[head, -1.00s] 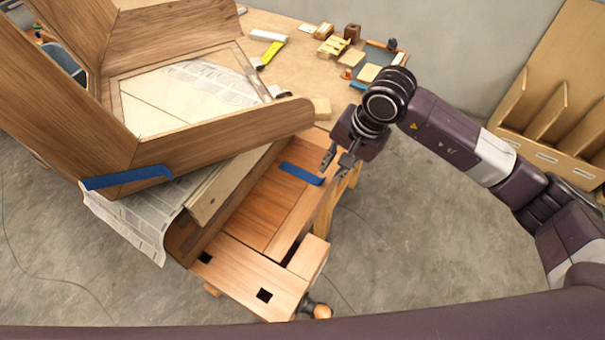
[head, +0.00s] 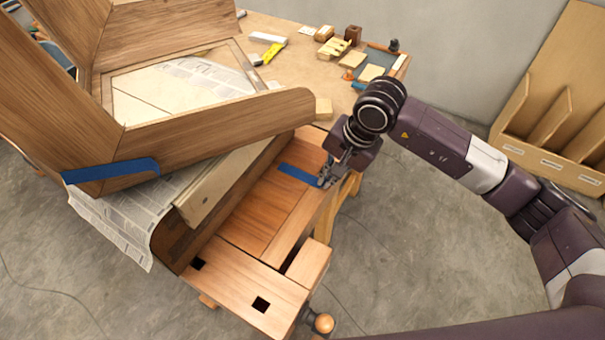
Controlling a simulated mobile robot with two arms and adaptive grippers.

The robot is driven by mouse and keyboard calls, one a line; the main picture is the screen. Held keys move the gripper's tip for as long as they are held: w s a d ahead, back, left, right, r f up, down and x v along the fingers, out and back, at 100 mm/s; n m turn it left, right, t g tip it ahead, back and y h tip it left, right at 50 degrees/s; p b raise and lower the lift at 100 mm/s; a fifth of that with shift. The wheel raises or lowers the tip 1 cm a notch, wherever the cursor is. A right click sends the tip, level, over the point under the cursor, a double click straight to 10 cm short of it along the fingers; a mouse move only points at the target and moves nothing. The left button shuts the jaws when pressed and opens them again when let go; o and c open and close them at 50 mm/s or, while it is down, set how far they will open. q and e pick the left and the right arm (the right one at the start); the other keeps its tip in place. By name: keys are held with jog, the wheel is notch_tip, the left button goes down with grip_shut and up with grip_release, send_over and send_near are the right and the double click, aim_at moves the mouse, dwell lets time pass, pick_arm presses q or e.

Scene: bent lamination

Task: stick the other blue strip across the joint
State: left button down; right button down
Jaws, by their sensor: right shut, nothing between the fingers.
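One blue strip (head: 298,174) lies flat on the reddish wooden bench top (head: 250,205). Another blue strip (head: 110,171) is stuck across the lower left corner of the large bent wooden frame (head: 215,123), over the meeting of two boards. My right gripper (head: 324,183) is at the right end of the loose strip, pointing down with its fingers closed. The fingers hold nothing, and whether they touch the strip is hard to see. My left gripper is out of view.
Newspaper (head: 120,225) hangs under the frame. The table behind (head: 290,75) carries small wooden blocks, a yellow-handled tool (head: 273,50) and a dark tray (head: 378,62). A wooden rack (head: 555,110) stands at the right by the wall. Grey floor is open in front.

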jog(key=shift+r, duration=0.4)
dwell(0.7)
jog(key=shift+r+p, duration=1.35)
jog(key=shift+r, duration=1.55)
